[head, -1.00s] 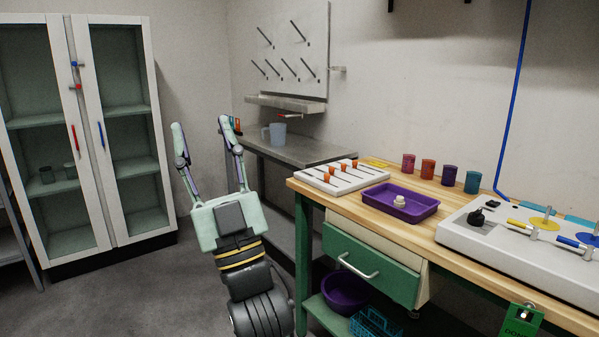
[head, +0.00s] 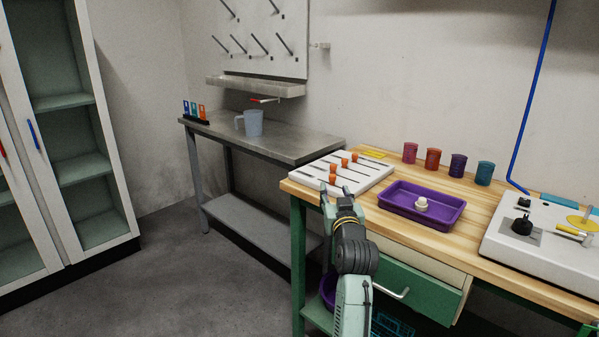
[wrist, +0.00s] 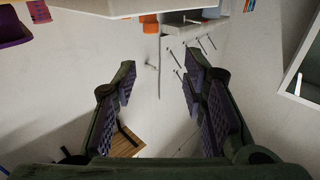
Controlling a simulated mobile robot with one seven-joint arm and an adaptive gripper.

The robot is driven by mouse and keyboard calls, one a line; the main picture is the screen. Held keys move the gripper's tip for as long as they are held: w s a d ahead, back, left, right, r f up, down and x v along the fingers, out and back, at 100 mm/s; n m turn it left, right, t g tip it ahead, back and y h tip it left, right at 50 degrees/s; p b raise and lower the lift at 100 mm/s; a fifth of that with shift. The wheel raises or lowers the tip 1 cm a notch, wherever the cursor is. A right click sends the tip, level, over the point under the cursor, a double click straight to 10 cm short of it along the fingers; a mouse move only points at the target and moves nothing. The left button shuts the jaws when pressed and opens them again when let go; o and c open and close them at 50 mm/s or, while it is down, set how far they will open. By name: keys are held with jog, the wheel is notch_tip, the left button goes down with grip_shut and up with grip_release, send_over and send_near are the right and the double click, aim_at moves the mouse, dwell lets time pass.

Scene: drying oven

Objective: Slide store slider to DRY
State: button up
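The white slider panel (head: 366,178) lies on the near left end of the wooden bench, with several orange slider knobs (head: 344,163) in dark slots. Its labels are too small to read, so I cannot tell which knob is the store slider. My gripper (head: 327,196) is at the panel's front edge in the head view, partly hidden by my wrist. In the wrist view my gripper (wrist: 157,86) is open with nothing between its fingers. A white edge, likely the panel's (wrist: 115,8), and an orange knob (wrist: 150,23) show at the top, beyond the fingertips.
A purple tray (head: 400,210) with a white piece inside sits right of the panel. Several coloured cups (head: 433,159) stand behind it. A control box (head: 500,250) is farther right. A grey side table (head: 290,145) with a jug (head: 252,123) stands behind left. Open floor lies left.

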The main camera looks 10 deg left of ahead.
aim_at(333, 178)
jog(key=w+p, duration=0.1)
jog(key=w, duration=0.5)
jog(key=w+f+p, duration=0.1)
jog(key=w, duration=0.3)
jog(key=shift+w+a+p, duration=0.1)
jog(key=shift+a+p, duration=0.15)
jog(key=shift+p, duration=0.05)
jog(key=shift+w+a+f, duration=0.15)
jog(key=shift+w, duration=0.55)
grip_shut()
